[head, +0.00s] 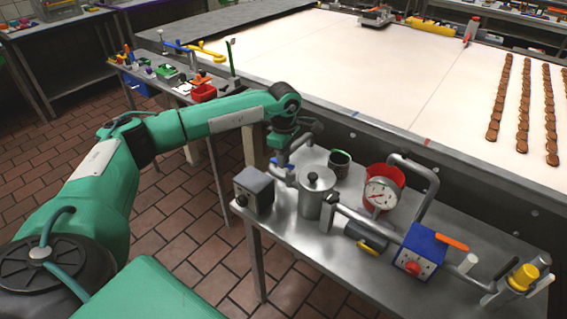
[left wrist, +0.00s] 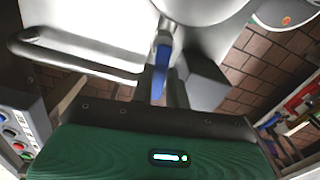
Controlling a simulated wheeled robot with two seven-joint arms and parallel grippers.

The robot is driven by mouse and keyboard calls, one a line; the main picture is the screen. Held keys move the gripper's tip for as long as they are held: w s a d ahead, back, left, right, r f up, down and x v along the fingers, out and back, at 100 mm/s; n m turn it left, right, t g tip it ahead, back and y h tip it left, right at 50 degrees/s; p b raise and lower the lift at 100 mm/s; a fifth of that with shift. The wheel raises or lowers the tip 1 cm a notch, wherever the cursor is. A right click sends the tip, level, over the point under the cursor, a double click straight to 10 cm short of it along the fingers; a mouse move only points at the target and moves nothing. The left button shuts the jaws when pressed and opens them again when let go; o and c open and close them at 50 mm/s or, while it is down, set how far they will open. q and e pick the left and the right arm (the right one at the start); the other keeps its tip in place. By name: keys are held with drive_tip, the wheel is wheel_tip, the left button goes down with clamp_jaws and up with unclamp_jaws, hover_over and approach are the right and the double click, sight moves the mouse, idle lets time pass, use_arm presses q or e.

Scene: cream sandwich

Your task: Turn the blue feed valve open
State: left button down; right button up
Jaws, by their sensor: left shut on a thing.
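The blue feed valve (left wrist: 162,58) shows in the left wrist view as a narrow blue handle, with its end between my left gripper's fingers (left wrist: 160,92). It runs nearly up and down in that picture, below a pale metal body. In the head view a small part of the blue valve (head: 288,165) shows beside the lidded metal canister (head: 316,198). My left gripper (head: 279,156) points down there, shut on the valve handle. The fingertips are mostly hidden in the head view. My right gripper is not in view.
A grey box (head: 255,191) stands left of the canister. A dark cup (head: 340,163), a red-backed gauge (head: 381,194), a bent pipe (head: 424,190) and a blue box with a red knob (head: 420,251) crowd the metal table (head: 285,235). A pale conveyor (head: 380,75) lies behind.

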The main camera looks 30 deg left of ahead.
use_arm(q)
drive_tip(key=shift+w+m, duration=0.1)
drive_tip(key=shift+m, duration=0.3)
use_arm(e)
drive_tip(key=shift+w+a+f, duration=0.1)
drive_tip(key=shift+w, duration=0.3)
use_arm(q)
drive_tip(key=shift+r, duration=0.1)
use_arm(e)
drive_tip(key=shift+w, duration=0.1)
use_arm(q)
drive_tip(key=c, duration=1.4)
unclamp_jaws()
drive_tip(key=shift+o, duration=0.2)
drive_tip(key=shift+b, duration=0.3)
